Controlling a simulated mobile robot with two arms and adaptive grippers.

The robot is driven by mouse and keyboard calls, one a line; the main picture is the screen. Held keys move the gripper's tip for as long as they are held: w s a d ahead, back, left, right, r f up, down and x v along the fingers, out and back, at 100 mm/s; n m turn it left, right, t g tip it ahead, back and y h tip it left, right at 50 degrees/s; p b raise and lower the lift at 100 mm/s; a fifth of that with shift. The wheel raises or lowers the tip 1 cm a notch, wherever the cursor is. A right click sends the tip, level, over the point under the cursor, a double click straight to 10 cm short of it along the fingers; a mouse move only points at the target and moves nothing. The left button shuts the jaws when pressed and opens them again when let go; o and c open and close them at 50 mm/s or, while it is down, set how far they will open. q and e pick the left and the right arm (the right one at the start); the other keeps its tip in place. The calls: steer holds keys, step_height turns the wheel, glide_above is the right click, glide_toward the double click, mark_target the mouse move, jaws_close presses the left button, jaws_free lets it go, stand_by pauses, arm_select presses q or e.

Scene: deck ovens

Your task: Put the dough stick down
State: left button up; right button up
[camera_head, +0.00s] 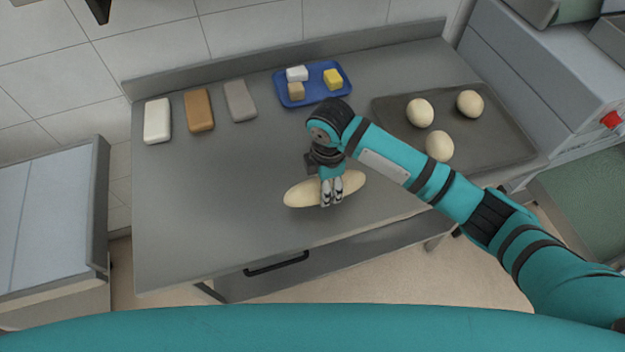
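The dough stick (301,194) is a long, pale, pointed piece near the front middle of the grey table. My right gripper (332,197) comes down from above at its middle, and its fingers hide part of the stick. The two fingers look close together at the stick, but I cannot tell whether they are closed on it. I also cannot tell whether the stick touches the tabletop. My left gripper is not in view.
A dark tray (500,150) with three dough balls lies at the right. A blue tray (317,99) with small blocks stands at the back. White (157,121), orange-brown (199,110) and grey (240,101) blocks lie back left. The table's left front (200,220) is clear.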

steer(key=a, duration=0.1)
steer(key=w+a, duration=0.1)
steer(key=shift+w+a+f, duration=0.1)
steer(key=shift+a, duration=0.3)
step_height(320, 180, down, 3)
steer(key=shift+a+p, duration=0.15)
steer(key=shift+p, duration=0.8)
steer(key=shift+f, duration=0.5)
steer(key=o, duration=1.1)
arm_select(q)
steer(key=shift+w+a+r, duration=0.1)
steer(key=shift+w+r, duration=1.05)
arm_select(e)
steer(key=shift+o, duration=0.7)
steer(key=shift+r, duration=0.1)
